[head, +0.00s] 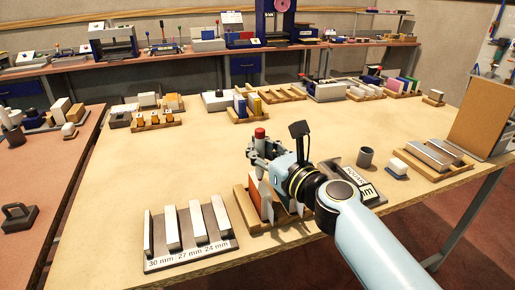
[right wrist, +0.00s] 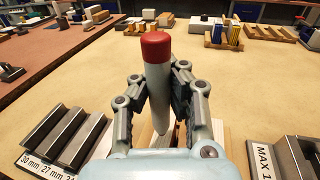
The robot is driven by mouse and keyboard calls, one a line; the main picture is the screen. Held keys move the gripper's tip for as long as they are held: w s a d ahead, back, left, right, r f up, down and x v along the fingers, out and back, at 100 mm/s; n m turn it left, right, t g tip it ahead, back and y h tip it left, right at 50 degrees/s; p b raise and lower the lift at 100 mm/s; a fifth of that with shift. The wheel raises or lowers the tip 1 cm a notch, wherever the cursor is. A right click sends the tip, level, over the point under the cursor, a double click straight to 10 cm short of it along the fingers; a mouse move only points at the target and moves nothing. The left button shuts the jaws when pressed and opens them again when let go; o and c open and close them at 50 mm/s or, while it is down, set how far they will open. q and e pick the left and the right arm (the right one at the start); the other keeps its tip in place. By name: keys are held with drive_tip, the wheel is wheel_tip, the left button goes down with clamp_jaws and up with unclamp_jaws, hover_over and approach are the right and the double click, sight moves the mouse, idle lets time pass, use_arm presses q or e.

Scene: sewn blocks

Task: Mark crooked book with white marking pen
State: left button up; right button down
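The white marking pen with a red cap (right wrist: 158,85) stands roughly upright between the fingers of my right gripper (right wrist: 160,98), whose pads close on both sides of its barrel. In the head view the red cap (head: 260,133) shows above the right gripper (head: 264,152). Below the gripper is a wooden tray (head: 240,210) with upright book-like blocks, one orange-red (head: 254,195). My wrist hides part of this tray, and I cannot tell which book is crooked. My left gripper is not in view.
A slotted gauge (head: 190,240) marked 30, 27 and 24 mm stands left of the tray. A dark sloped gauge block (head: 352,178), a grey cup (head: 366,157) and a tray with metal bars (head: 433,155) stand to the right. The table's left middle is clear.

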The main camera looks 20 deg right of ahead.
drive_tip(key=shift+f+b, duration=0.3)
drive_tip(key=shift+f, duration=0.15)
idle(1.1)
wheel_tip(320, 180, up, 7)
drive_tip(key=p, duration=0.7)
drive_tip(key=shift+r, duration=0.1)
idle(0.8)
